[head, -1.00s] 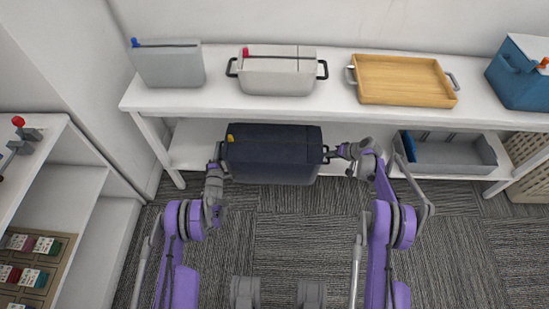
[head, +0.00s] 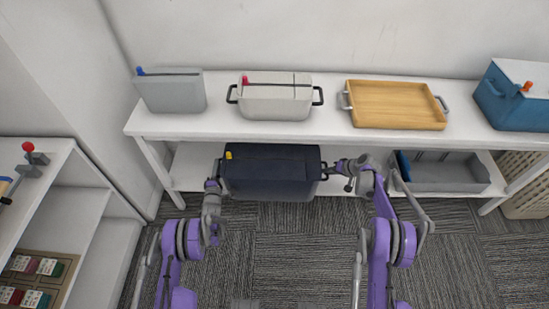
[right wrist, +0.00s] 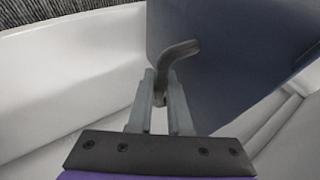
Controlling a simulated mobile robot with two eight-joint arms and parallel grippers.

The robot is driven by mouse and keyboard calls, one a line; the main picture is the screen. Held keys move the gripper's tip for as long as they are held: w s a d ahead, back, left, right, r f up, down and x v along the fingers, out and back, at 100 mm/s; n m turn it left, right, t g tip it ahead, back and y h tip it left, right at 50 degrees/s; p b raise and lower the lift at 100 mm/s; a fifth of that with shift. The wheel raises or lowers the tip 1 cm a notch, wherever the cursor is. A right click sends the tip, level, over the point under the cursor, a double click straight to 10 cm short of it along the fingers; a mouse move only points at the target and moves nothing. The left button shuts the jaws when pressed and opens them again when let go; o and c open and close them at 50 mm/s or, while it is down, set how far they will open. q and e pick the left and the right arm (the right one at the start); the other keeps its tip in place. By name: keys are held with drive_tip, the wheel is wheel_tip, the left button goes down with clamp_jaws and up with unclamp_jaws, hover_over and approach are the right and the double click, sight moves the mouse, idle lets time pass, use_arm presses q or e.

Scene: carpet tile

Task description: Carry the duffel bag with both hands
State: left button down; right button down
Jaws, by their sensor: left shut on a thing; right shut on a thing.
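The dark navy duffel bag (head: 270,175), box-shaped with a yellow tab on top, is at the front of the lower shelf, below the white upper shelf. My left gripper (head: 217,180) is shut at the handle on the bag's left end. My right gripper (head: 333,170) is shut on the handle at its right end. In the right wrist view my right gripper (right wrist: 162,100) has its fingers around the dark bent handle (right wrist: 178,54), beside the bag's navy side (right wrist: 225,60). The bag looks level; its underside is hidden.
The upper shelf (head: 225,124) holds a grey case (head: 172,93), a light cooler with handles (head: 275,100), a wooden tray (head: 352,117) and a blue box (head: 515,108). A grey bin (head: 455,185) stands right of the bag. Carpet (head: 300,250) in front is clear.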

use_arm(q)
drive_tip(key=shift+s+a+r, duration=0.1)
use_arm(e)
drive_tip(key=shift+d+r, duration=0.1)
